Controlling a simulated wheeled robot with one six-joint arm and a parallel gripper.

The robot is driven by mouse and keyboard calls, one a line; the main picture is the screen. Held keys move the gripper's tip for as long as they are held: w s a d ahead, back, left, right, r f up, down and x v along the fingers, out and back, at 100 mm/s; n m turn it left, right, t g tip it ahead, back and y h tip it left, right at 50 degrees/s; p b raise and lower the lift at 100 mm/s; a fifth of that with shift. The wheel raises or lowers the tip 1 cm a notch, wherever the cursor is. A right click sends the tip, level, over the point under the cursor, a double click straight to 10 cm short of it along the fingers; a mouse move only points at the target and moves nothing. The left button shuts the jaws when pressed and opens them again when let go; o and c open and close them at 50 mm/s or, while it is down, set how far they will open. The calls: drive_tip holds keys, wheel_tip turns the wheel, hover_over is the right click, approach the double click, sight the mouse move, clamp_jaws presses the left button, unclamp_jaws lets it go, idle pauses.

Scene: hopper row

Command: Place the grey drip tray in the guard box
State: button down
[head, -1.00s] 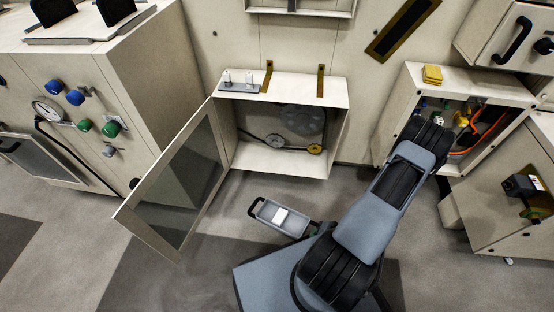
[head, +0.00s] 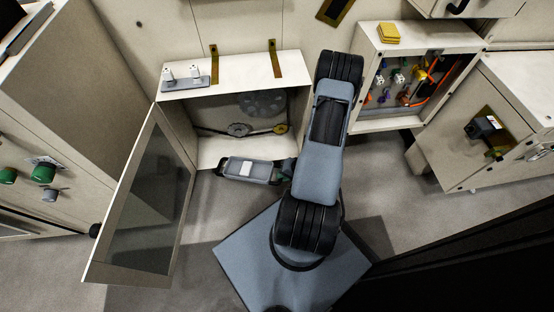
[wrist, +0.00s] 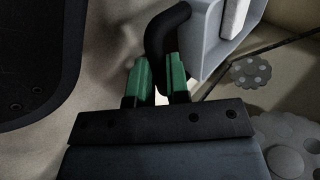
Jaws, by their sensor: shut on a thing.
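The grey drip tray (head: 235,172) has black end handles and a white block lying in it. In the head view it is in front of the guard box (head: 230,72), overlapping the front edge of its floor. In the wrist view the tray (wrist: 203,45) is at the upper right, its black handle (wrist: 160,42) between the green fingers. My gripper (wrist: 158,75) is shut on that handle; in the head view my gripper (head: 286,170) is at the tray's right end, partly hidden by my arm. The guard box is open at the front, with pulley wheels and a belt inside.
The guard box door (head: 145,205) stands open on the left. A small rack with white pieces (head: 183,79) sits on the box top. An open cabinet with cables (head: 410,85) and a yellow stack (head: 389,33) on it stands to the right.

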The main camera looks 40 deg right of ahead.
drive_tip(key=w+d, duration=0.5)
drive_tip(key=w, duration=0.4)
wheel_tip(320, 180, down, 7)
drive_tip(key=b, duration=0.4)
drive_tip(key=shift+w+d, duration=0.15)
drive_tip(key=c, duration=1.1)
unclamp_jaws()
drive_tip(key=p+v, duration=0.4)
drive_tip(key=v, duration=0.8)
drive_tip(key=shift+p, duration=0.4)
